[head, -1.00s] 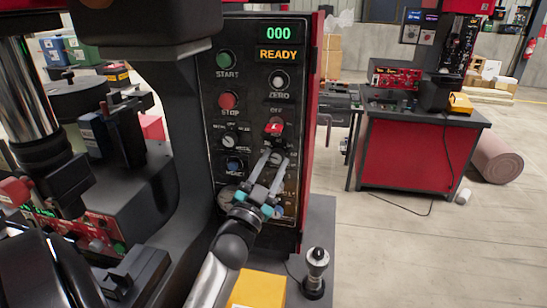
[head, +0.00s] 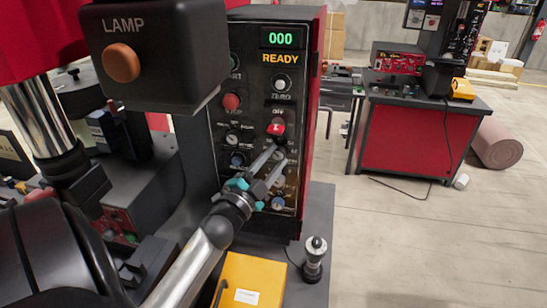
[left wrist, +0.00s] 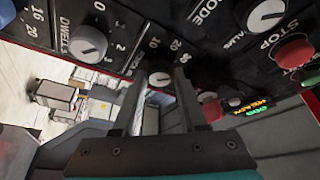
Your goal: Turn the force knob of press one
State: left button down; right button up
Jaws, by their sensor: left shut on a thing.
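The press's black control panel (head: 244,111) faces me and its display reads 000 and READY. My left gripper (head: 278,160) reaches up from below, with its fingertips at a small pale-marked knob (head: 280,152) under the red switch (head: 276,128). In the left wrist view this knob (left wrist: 160,79) sits between the two fingertips (left wrist: 159,82), with 10 and 20 printed around it. The gripper is shut on it. The fingers hide part of the knob, and its name is not legible. The DWELL knob (left wrist: 88,42) is beside it, apart from the fingers.
A black LAMP box (head: 153,50) overhangs the upper left. A yellow box (head: 250,281) and a small black-and-silver device (head: 315,258) stand on the bench below the panel. A red workbench (head: 412,150) is at the right, with open floor before it.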

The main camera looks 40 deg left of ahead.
pick_arm(q)
jog(key=shift+r, duration=0.1)
jog(key=shift+c, duration=2.2)
grip_release()
jog(key=b+v, duration=0.3)
jog(key=v, duration=1.2)
jog(key=shift+s, duration=0.15)
